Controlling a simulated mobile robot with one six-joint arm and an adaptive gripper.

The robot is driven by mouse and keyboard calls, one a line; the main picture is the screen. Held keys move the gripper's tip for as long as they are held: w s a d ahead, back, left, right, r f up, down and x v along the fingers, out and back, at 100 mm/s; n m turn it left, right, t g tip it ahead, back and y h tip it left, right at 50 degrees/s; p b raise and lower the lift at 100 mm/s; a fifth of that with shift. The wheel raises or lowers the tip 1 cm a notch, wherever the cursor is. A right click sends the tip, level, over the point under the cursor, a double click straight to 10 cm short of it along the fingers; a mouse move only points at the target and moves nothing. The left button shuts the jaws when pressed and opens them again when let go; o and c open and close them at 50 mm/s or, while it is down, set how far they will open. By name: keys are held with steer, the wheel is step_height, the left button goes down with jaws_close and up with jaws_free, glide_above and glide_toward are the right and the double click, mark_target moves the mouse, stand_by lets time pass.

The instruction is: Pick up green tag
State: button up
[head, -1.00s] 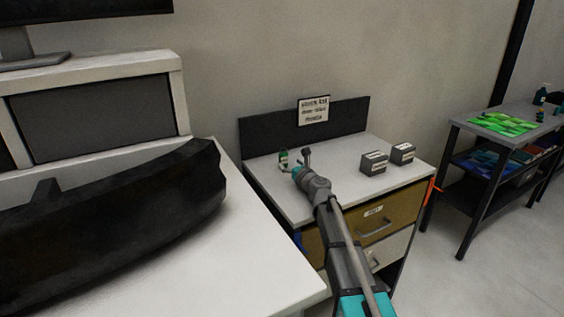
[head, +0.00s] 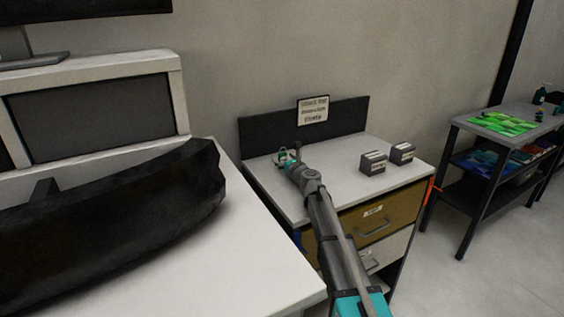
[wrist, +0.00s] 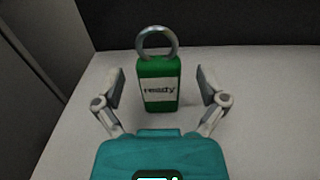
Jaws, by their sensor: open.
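The green tag (wrist: 159,108) stands upright on the white cabinet top in the wrist view. It has a white label reading "ready" and a metal ring on top. My gripper (wrist: 160,88) is open, with one finger on each side of the tag and a gap on both sides. In the head view my gripper (head: 287,158) is at the back left of the cabinet top (head: 330,185). There it largely hides the tag, and only a little green shows.
Two small dark boxes (head: 373,162) (head: 402,153) sit to the right on the cabinet top. A dark back panel with a sign (head: 313,110) rises behind. A white table (head: 250,270) with a long black part (head: 120,220) stands at the left.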

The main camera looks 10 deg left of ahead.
steer(key=shift+w+a, duration=0.15)
steer(key=shift+w, duration=0.1)
stand_by(0.4)
steer(key=c, duration=1.2)
steer(key=shift+r, duration=0.25)
step_height(320, 180, up, 2)
steer(key=p, duration=0.2)
steer(key=shift+r+p, duration=0.15)
steer(key=shift+p, duration=0.2)
steer(key=s+d+r+p, duration=0.6)
steer(key=s+r+p, duration=0.4)
steer(key=s, duration=0.2)
steer(key=shift+s+d+r, duration=0.15)
steer(key=shift+s+d, duration=0.05)
steer(key=shift+d, duration=0.15)
